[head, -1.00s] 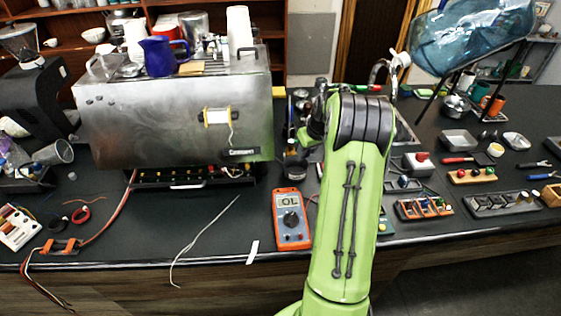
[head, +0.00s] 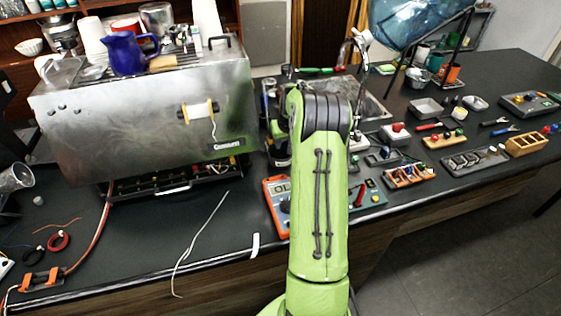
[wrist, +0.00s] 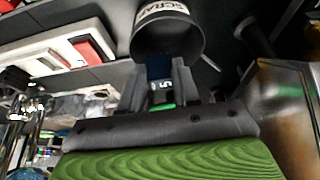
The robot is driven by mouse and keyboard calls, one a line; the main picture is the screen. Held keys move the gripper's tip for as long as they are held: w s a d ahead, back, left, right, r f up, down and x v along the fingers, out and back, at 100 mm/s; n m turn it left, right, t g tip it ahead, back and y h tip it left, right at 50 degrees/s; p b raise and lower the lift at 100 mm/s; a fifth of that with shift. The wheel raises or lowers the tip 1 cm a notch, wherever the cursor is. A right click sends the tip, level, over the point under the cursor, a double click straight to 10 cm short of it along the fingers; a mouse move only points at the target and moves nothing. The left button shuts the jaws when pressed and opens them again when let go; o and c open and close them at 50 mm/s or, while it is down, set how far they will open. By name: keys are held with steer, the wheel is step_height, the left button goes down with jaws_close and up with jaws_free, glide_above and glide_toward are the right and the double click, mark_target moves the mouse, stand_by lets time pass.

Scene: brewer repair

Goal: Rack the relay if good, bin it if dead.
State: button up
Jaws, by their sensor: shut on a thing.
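In the wrist view my gripper (wrist: 158,82) is shut on a small dark relay (wrist: 160,66), with a white marking and some green showing near the fingers. A round dark bin (wrist: 168,14) with a white label that seems to read SCRAP is just beyond the fingertips. I cannot tell whether the relay is inside its rim. In the head view my green arm hides the gripper and relay. A grey slotted rack (head: 474,161) stands at the right of the counter, and an orange one (head: 409,177) nearer the arm. Which one takes relays is not clear.
An orange multimeter (head: 274,206) lies left of my arm, partly covered by it. A large steel brewer (head: 140,115) fills the left. A loose white wire (head: 200,240) lies on the counter. Trays and tools crowd the right side.

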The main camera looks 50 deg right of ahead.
steer(key=o, duration=1.1)
steer(key=shift+r, duration=0.15)
steer(key=v, duration=1.5)
steer(key=shift+s+r+p, duration=0.2)
steer(key=shift+r+p, duration=0.1)
steer(key=shift+p, duration=0.1)
steer(key=s+a+r+n, duration=0.1)
steer(key=s+a+r, duration=0.15)
steer(key=a, duration=0.55)
steer(key=s+a+r+n, duration=0.1)
steer(key=a+r, duration=0.2)
steer(key=a, duration=0.5)
steer(key=s+a+r+n, duration=0.1)
steer(key=s+a+r, duration=0.1)
steer(key=a, duration=0.6)
steer(key=s+a+f+n+t+y, duration=0.1)
steer(key=s+a+f, duration=0.1)
steer(key=s+a, duration=0.3)
steer(key=s+a+f+n+y, duration=0.1)
steer(key=s+a+f, duration=0.1)
steer(key=s+a, duration=0.3)
steer(key=s, duration=0.4)
steer(key=shift+s+a+n+t, duration=0.25)
steer(key=shift+s+n+t, duration=0.15)
